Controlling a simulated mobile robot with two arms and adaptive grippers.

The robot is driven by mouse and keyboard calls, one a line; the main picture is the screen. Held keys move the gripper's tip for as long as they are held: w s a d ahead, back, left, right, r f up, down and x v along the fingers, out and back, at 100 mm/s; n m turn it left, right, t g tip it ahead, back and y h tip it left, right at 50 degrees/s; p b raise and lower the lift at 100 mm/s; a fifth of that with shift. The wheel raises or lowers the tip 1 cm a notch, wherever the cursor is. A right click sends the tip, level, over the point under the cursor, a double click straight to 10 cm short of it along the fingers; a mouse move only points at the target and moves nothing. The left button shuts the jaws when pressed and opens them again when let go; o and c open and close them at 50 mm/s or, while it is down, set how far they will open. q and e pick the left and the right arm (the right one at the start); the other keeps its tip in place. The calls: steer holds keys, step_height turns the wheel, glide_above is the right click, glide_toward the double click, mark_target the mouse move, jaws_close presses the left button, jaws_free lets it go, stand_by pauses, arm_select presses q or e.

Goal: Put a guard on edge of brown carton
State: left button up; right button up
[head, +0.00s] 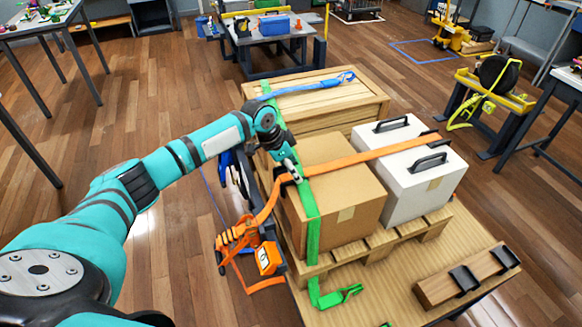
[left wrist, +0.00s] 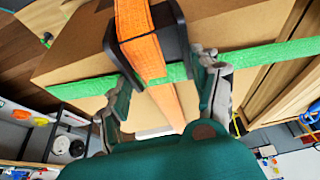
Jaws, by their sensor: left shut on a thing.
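The brown carton (head: 345,205) stands on a pallet, with an orange strap (head: 360,158) and a green strap (head: 312,225) crossing its top. My left gripper (head: 290,170) is at the carton's left top edge. It is shut on a black guard (head: 283,182), which also shows in the left wrist view (left wrist: 172,30) between the fingers (left wrist: 166,92). The orange strap (left wrist: 140,40) runs along the guard, and the green strap (left wrist: 270,54) passes behind the fingers. Whether the guard is seated on the edge I cannot tell. My right gripper is out of view.
A white case (head: 410,180) with black handles stands right of the carton, and a wooden crate (head: 330,100) behind it. An orange ratchet (head: 265,257) hangs at the left side. A wooden block (head: 440,290) with two black guards lies front right.

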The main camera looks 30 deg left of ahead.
arm_select(q)
steer(key=o, duration=1.2)
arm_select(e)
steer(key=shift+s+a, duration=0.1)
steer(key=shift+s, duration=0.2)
arm_select(q)
steer(key=shift+o, duration=0.2)
steer(key=v, duration=1.2)
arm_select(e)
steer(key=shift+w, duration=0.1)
arm_select(q)
steer(key=shift+f, duration=0.1)
